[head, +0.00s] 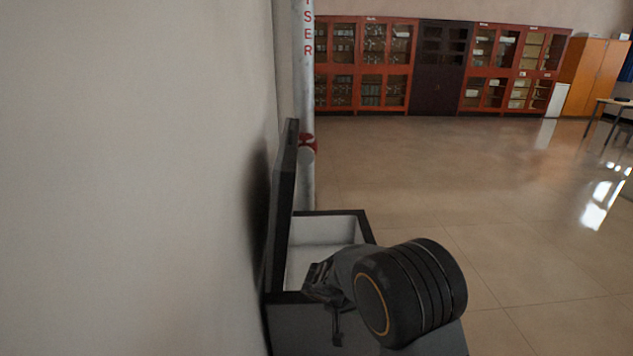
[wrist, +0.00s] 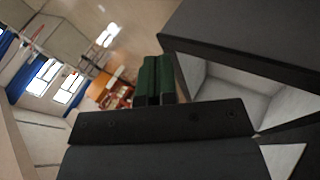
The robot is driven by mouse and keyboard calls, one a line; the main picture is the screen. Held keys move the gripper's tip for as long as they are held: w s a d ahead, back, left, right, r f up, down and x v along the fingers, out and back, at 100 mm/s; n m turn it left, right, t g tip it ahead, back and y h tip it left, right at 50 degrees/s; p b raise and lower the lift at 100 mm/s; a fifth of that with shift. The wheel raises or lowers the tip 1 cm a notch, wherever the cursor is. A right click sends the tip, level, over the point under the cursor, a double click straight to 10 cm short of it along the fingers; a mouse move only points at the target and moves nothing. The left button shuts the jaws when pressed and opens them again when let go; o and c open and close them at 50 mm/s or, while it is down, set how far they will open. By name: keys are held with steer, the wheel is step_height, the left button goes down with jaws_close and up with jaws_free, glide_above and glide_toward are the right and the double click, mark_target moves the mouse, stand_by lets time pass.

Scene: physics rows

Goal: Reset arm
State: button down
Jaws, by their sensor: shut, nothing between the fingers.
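My gripper (wrist: 153,80) shows in the wrist view with its two dark green fingers together and nothing between them. In the head view my arm reaches toward a dark-rimmed box (head: 340,213) with a pale inside, and the fingers are mostly hidden behind my wrist. The box's dark lid (head: 284,210) stands open, nearly upright, close to the wall. In the wrist view the box (wrist: 245,45) is at the right, with its pale inside showing. The gripper appears beside the box's rim; I cannot tell whether they touch.
A pale wall (head: 130,180) fills the left side. A pipe (head: 307,110) with red lettering stands just behind the box. Red glass-fronted cabinets (head: 365,65) line the far wall, with an orange cabinet (head: 594,75) and a table (head: 613,102) at the right. The shiny floor (head: 480,170) is clear between.

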steer(key=s+d+r+y+p, duration=0.1)
steer(key=s+r+p, duration=0.3)
steer(key=r, duration=0.6)
steer(key=s+d+r+y+p, duration=0.2)
steer(key=s+r+p, duration=0.3)
steer(key=s+r, duration=0.3)
steer(key=s+d+r+y+p, duration=0.2)
steer(key=s+r+y+p, duration=0.2)
steer(key=r, duration=0.9)
steer(key=shift+s+d+n+t+p, duration=0.25)
steer(key=shift+s+t+p, duration=0.2)
steer(key=shift+s, duration=0.8)
